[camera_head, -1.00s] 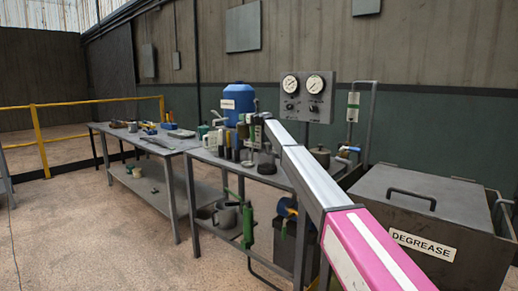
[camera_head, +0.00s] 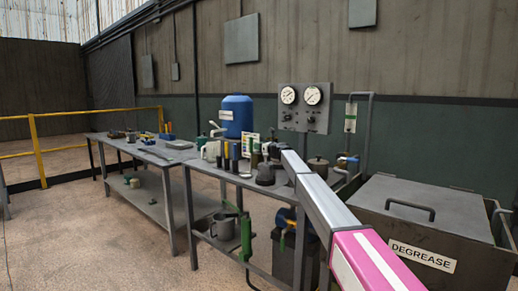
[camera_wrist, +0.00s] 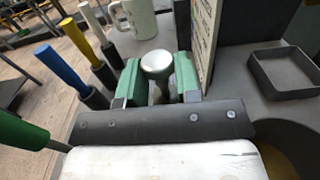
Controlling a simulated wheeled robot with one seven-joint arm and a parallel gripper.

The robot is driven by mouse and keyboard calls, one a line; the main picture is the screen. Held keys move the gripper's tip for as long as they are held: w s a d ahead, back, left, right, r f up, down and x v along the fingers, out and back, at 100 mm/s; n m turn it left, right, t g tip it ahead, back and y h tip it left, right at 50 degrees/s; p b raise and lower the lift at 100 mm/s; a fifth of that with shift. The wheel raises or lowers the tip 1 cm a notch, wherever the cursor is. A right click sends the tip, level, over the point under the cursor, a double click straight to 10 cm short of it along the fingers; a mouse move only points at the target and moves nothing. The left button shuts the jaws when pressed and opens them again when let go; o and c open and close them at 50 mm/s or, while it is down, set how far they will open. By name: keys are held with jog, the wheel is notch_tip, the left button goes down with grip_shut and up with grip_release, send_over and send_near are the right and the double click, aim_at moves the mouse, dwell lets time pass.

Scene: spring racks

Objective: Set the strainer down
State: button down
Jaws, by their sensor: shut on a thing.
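In the wrist view my gripper (camera_wrist: 158,78) has its green jaws closed on an upright piece with a rounded silver top, which I take to be the strainer (camera_wrist: 157,63). Its lower part is hidden behind the jaws and the dark gripper body. In the head view a dark grey cone-shaped thing (camera_head: 265,175) shows at the end of my arm, over the near bench (camera_head: 214,170). I cannot tell there whether it is the strainer or touches the bench top. My arm hides much of that spot.
In the wrist view, blue, yellow and white handles in dark sleeves (camera_wrist: 93,97) stand left of my gripper. A white mug (camera_wrist: 138,18) is beyond it, a printed board (camera_wrist: 204,38) close right, and a square grey tray (camera_wrist: 286,72) farther right. The degrease tank (camera_head: 430,215) stands right.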

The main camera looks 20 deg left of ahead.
jog(key=shift+f, duration=0.2)
jog(key=c, duration=0.8)
grip_release()
jog(key=shift+f, duration=0.1)
jog(key=v, duration=1.2)
jog(key=shift+s, duration=0.1)
